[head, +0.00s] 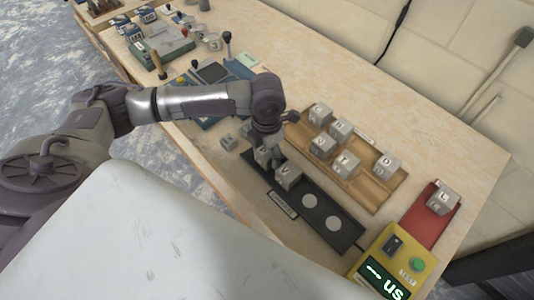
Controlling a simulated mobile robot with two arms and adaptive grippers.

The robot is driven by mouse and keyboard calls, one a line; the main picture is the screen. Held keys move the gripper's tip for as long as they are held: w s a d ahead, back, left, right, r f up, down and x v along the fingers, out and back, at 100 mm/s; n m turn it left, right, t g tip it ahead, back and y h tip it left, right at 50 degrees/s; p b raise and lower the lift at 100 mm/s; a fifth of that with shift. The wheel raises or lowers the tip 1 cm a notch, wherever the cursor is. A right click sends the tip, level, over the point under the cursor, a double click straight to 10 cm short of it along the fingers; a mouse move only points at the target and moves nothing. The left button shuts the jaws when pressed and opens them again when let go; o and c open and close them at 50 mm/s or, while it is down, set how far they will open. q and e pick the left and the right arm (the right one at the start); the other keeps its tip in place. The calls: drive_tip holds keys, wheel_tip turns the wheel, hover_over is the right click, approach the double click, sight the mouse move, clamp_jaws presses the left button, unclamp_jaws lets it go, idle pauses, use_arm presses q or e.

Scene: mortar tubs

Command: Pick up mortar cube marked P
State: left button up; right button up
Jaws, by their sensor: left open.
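Grey letter cubes stand on the table, and I cannot tell for sure which is marked P. Several are in the wooden tray (373,201), including one cube (346,164) near its middle and one (386,166) at its right. A dark strip (272,188) with pale round spots carries a cube (288,175) and another cube (263,156) close under my gripper. My left gripper (267,148) is open, pointing down at the upper left end of the dark strip. It partly hides the cube there; contact cannot be told. My right gripper is not in view.
A lone cube (229,142) lies left of the gripper. A red mat (424,223) holds a cube (443,200) at the right, near a yellow device (418,244) with a lit display. Boxes and tools crowd the far left; the table behind the wooden tray is clear.

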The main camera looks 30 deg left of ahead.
use_arm(q)
drive_tip(key=c, duration=1.1)
drive_tip(key=shift+r, duration=0.1)
drive_tip(key=shift+c, duration=0.2)
